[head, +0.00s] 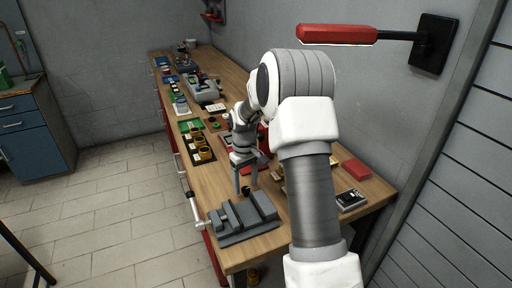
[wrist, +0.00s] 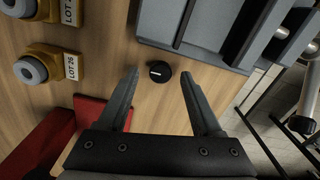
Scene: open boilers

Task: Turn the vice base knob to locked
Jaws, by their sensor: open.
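The grey vice (head: 238,222) sits at the near end of the wooden bench; its grey base (wrist: 198,49) shows at the top of the wrist view. The base knob (wrist: 158,72) is a small round black knob with a white pointer line, lying roughly sideways in that view. It stands beside the vice base; in the head view it is a small dark spot (head: 246,190). My gripper (wrist: 160,74) is open and points down, one finger on each side of the knob, with visible gaps. Nothing is held. I cannot tell the fingertips' height above the bench.
Brass-coloured fittings with "LOT" tags (wrist: 72,66) stand left of the fingers in the wrist view. A red object (wrist: 90,112) lies below them. A red-handled lever (head: 338,34) sticks out from the right wall. Many items line the bench further back.

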